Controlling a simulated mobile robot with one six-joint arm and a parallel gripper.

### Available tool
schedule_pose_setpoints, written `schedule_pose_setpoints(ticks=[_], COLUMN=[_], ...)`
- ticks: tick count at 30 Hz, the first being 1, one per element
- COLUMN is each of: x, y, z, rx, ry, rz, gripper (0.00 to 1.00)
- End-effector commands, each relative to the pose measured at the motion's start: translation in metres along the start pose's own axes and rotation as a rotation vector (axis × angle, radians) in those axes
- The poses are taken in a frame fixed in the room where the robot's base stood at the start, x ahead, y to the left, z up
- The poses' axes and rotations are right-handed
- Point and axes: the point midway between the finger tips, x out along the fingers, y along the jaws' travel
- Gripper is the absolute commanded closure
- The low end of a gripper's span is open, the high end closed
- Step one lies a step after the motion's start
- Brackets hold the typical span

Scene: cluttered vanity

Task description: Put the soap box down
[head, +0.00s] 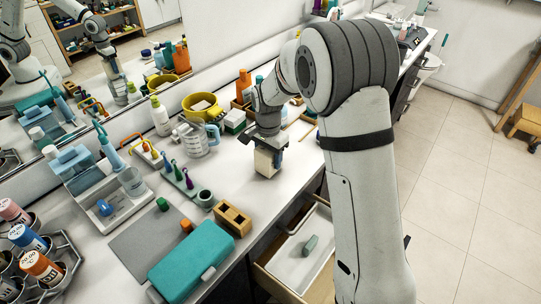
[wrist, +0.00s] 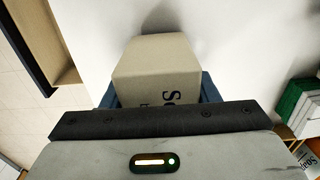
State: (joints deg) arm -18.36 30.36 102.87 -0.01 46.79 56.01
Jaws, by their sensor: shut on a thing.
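The soap box (head: 265,163) is a small cream box with dark lettering, held upright at the vanity's front edge area. My gripper (head: 267,150) is above it in the head view, with its fingers shut on the box's sides. In the wrist view the soap box (wrist: 158,75) sits between the blue fingers of my gripper (wrist: 160,92), with part of its lettering showing. The white vanity top (head: 225,172) lies under the box; I cannot tell whether the box's bottom touches it. The lower part of the fingers is hidden by the gripper body in the wrist view.
An open drawer (head: 306,252) with a small green item juts out below the counter edge. Bare counter surrounds the box. Green-and-white boxes (wrist: 295,103) show at right in the wrist view.

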Motion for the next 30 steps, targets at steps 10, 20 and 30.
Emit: schedule_pose_setpoints(ticks=[10,20,30], x=[0.0082,0.0092,0.0031], y=[0.0005,0.0009,0.0008], z=[-0.0009,-0.0011,-0.0016], rx=[0.002,0.002,0.003], ry=[0.001,0.000,0.001], rz=[-0.001,0.000,-0.002], gripper=[0.74,0.24,0.24])
